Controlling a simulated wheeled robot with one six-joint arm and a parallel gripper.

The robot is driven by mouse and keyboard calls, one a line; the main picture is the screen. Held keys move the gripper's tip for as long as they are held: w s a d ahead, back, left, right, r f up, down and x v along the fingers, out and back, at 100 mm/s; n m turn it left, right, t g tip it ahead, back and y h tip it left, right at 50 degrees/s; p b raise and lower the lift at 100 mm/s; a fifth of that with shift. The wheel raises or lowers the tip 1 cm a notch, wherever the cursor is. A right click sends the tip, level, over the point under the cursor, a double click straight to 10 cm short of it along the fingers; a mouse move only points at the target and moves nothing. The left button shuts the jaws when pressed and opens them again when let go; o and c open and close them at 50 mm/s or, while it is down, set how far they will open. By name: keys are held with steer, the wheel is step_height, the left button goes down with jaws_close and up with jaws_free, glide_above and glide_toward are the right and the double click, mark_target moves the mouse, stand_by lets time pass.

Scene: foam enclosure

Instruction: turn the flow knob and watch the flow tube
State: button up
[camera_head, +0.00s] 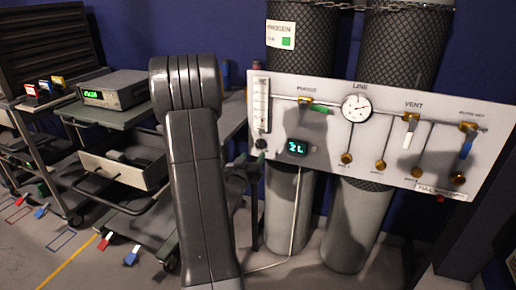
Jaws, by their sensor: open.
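The flow tube (261,104) is a clear upright gauge with scale marks at the left end of the pale panel (335,122). The small dark flow knob (261,144) sits just under it. My gripper (250,163) shows as a small dark shape just below the knob, partly hidden behind my large grey arm link. Its jaws are open; whether they touch the knob I cannot tell. The float level in the tube is too small to read. A green-lit display (297,147) is right of the knob.
The panel also carries a round gauge (356,108) and several brass valves. Two tall grey cylinders with dark mesh stand behind it. A cart (112,170) with a grey instrument (113,90) stands left.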

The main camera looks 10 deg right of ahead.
mark_target(259, 145)
steer(key=b+x, duration=0.1)
steer(key=x, duration=0.7)
steer(key=shift+w+d, duration=0.1)
steer(key=shift+w, duration=0.05)
steer(key=c, duration=1)
